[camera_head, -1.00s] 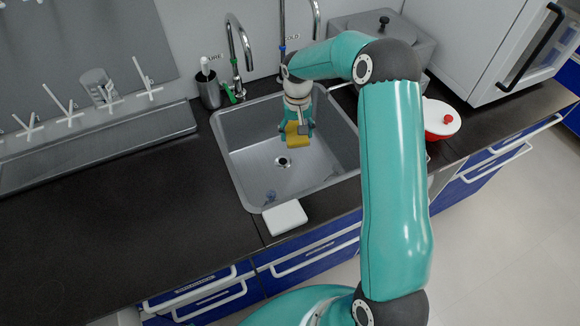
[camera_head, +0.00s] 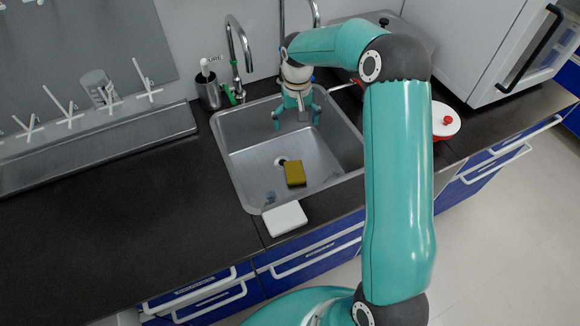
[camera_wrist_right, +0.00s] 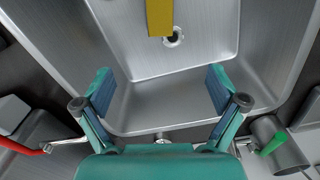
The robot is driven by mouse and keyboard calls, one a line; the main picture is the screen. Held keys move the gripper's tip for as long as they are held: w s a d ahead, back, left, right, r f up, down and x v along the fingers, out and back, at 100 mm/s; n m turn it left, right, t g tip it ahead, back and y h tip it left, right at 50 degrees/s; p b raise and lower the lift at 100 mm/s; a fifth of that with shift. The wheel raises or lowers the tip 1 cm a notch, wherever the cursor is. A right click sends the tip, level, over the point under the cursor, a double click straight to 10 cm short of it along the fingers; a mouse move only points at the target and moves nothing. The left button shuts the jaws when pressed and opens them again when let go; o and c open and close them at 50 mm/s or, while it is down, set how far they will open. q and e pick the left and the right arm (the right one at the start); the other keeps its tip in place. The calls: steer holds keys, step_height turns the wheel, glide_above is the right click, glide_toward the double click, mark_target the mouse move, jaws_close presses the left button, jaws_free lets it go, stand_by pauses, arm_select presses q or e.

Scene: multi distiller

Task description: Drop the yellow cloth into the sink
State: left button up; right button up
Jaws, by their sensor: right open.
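The yellow cloth (camera_head: 295,173) is a small folded block on the bottom of the metal sink (camera_head: 245,163), beside the drain. In the right wrist view the cloth (camera_wrist_right: 160,17) shows at the top edge, partly cut off, just by the drain hole (camera_wrist_right: 174,38). My right gripper (camera_head: 296,119) is over the far part of the sink, apart from the cloth. Its fingers (camera_wrist_right: 158,92) are spread wide with nothing between them. My left gripper does not show.
A white block (camera_head: 285,218) lies at the sink's near edge. A tall tap (camera_head: 239,55) and a dark cup with a brush (camera_head: 208,92) stand behind the sink. A red and white pot (camera_head: 445,121) is at the right. The black counter (camera_head: 120,220) at the left is clear.

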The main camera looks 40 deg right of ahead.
step_height(320, 180, up, 7)
stand_by(0.3)
stand_by(0.5)
